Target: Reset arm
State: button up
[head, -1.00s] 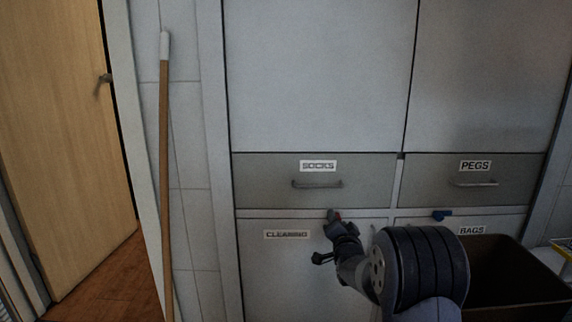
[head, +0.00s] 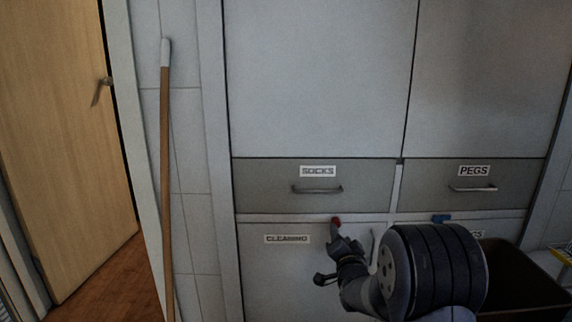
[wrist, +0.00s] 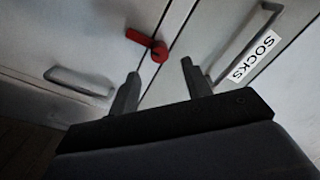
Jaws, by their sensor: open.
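My gripper (head: 330,262) is in front of the door labelled CLEANING (head: 275,275), below the SOCKS drawer (head: 270,185). In the wrist view my gripper (wrist: 160,68) has its two fingers spread apart, with nothing held between them. A red latch (head: 336,222) sits at the top edge of the CLEANING door, just above my gripper. In the wrist view the red latch (wrist: 148,44) lies beyond the fingertips, seemingly apart from them. My arm covers part of the door's right side.
The CLEANING door's metal handle (head: 374,246) is close beside my arm. A blue latch (head: 440,219) is below the PEGS drawer (head: 520,185). A dark open bin (head: 525,280) stands right of my arm. A wooden pole (head: 165,180) and a wooden door (head: 60,150) are at left.

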jog(key=w+b, duration=0.2)
jog(key=w, duration=0.4)
jog(key=s+n+p, duration=0.7)
jog(key=s, duration=0.2)
jog(key=shift+s+n, duration=0.3)
jog(key=shift+s, duration=0.05)
dwell(0.3)
